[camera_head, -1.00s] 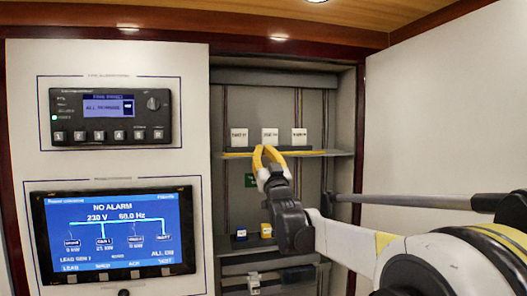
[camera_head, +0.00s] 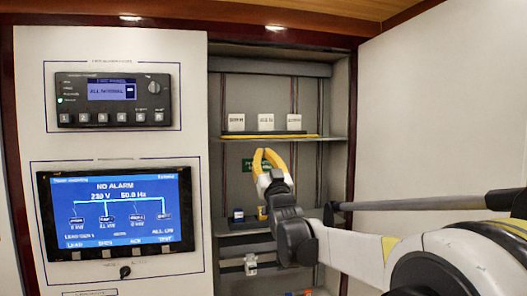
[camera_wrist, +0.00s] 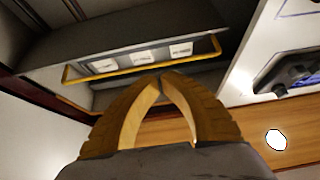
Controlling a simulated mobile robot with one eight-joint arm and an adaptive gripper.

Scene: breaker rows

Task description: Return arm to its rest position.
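My gripper (camera_head: 263,151) has yellow fingers and stands in front of the grey cabinet recess, just below the shelf with the white labels. In the wrist view my gripper (camera_wrist: 160,78) shows its two fingertips together, with an empty gap between the lower parts of the fingers. It holds nothing. My arm comes in from the lower right in the head view, with the elbow and a dark wrist joint bent upward.
A yellow-edged shelf (camera_head: 265,136) carries white labelled blocks (camera_head: 266,121). At left are an alarm panel (camera_head: 113,100) and a screen (camera_head: 120,210) reading NO ALARM. The right wall (camera_head: 440,110) is bare.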

